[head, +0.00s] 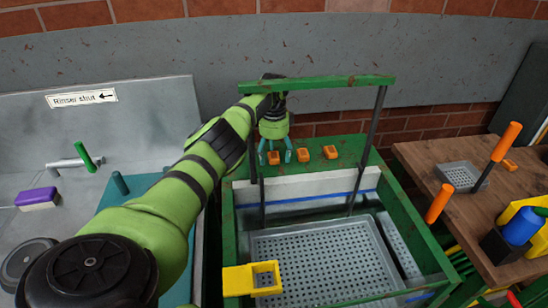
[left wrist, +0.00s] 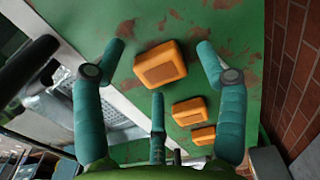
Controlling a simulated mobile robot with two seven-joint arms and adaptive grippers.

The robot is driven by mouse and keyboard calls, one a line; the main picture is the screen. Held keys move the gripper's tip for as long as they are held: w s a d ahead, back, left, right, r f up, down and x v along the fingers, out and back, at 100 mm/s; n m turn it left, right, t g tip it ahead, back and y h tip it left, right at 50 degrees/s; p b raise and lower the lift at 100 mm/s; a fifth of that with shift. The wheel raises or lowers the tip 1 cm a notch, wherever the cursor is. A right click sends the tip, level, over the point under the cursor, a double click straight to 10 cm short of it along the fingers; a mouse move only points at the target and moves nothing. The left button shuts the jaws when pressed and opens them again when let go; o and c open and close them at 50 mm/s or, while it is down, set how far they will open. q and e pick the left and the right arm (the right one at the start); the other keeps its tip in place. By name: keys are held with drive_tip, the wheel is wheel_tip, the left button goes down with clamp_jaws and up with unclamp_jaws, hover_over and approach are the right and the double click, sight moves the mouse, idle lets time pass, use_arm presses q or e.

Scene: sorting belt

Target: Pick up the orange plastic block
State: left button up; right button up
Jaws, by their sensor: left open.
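Several orange plastic blocks are in view. Three stand in a row on the green surface at the back of the frame: the left block (head: 273,157), the middle block (head: 302,153) and the right block (head: 330,152). My left gripper (head: 275,160) is open above the left block, pointing down. In the left wrist view, the nearest block (left wrist: 160,65) shows between the spread teal fingers, with nothing gripped. Two further blocks (left wrist: 190,110) (left wrist: 204,135) show below it, near the right finger. Whether a finger touches the block I cannot tell. My right gripper is not in view.
A green overhead bar (head: 320,82) on dark posts spans the area by my arm. A perforated grey tray (head: 325,255) with a yellow holder (head: 238,281) lies in front. A wooden table (head: 445,160) at right holds another orange block (head: 509,165) and orange-handled tools.

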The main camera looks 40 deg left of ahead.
sight(274, 155)
use_arm(q)
drive_tip(key=c, duration=1.3)
wheel_tip(274, 155, up, 10)
drive_tip(key=shift+r+b, duration=0.1)
drive_tip(key=shift+b, duration=0.5)
